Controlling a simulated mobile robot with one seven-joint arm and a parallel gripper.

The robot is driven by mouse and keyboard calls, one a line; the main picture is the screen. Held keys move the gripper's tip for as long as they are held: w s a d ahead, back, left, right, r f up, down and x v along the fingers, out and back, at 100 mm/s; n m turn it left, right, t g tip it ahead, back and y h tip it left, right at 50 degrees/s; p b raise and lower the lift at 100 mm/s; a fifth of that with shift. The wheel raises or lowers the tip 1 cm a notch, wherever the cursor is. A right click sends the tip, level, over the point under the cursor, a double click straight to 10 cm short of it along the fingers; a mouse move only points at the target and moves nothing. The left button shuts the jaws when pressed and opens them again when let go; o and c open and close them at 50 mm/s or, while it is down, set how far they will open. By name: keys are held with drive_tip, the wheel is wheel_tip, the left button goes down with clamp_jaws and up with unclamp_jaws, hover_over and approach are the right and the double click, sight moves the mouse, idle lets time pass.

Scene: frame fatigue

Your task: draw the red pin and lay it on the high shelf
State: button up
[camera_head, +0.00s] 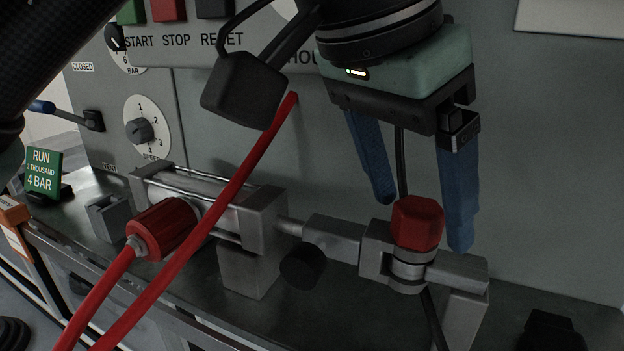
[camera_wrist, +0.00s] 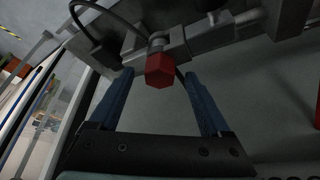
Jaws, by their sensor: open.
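The red pin's hexagonal head (camera_head: 417,222) stands upright in the grey metal clevis joint (camera_head: 376,248) at the right end of the cylinder rod. In the wrist view the red head (camera_wrist: 160,71) shows between the fingertips, near the top middle. My gripper (camera_head: 420,220) is open, with one blue finger on each side of the head in the picture. Its fingers (camera_wrist: 157,76) look apart from the head, with a gap on both sides. I cannot tell how far the tips reach down around it. I cannot make out the high shelf.
A grey cylinder (camera_head: 262,220) with a red fitting (camera_head: 163,228) lies left of the clevis. A red hose (camera_head: 222,208) crosses in front of it. A grey panel with START, STOP and RESET buttons (camera_head: 168,10) stands behind. A green RUN sign (camera_head: 42,172) is at the left.

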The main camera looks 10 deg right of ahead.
drive_tip(key=shift+d, duration=0.1)
clamp_jaws()
idle(0.7)
